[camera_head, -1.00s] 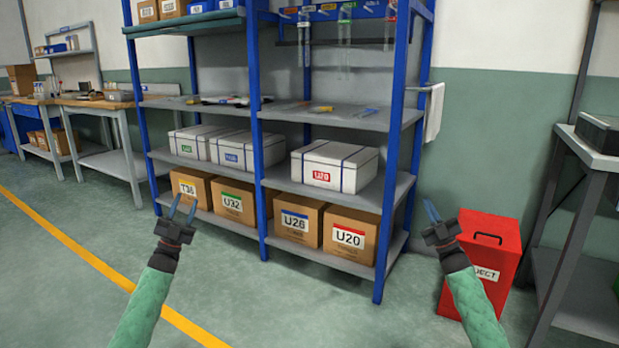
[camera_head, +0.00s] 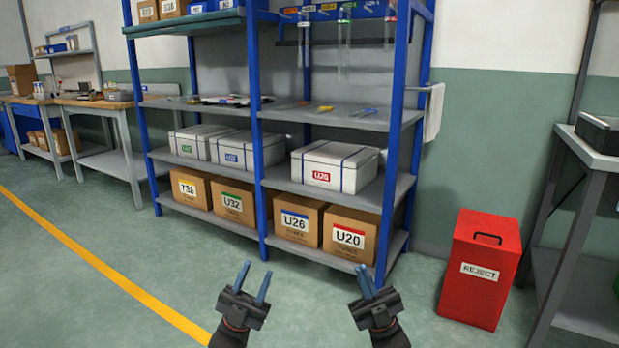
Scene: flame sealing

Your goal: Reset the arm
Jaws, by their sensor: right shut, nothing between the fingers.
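My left gripper (camera_head: 256,270) is at the bottom centre of the head view, its blue fingers apart with nothing between them. My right gripper (camera_head: 364,270) is at the bottom, to the right of the left one. Its blue fingers are close together and hold nothing. Both grippers point up and forward over the floor, in front of the shelving unit, and touch nothing. Most of both arms is out of the picture.
A blue-framed shelf unit (camera_head: 258,150) stands ahead with labelled cartons, white boxes and small tools. A red REJECT bin (camera_head: 482,270) stands to its right, beside a dark rack (camera_head: 590,170). Workbenches (camera_head: 90,110) are at the far left. The floor around my grippers is clear.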

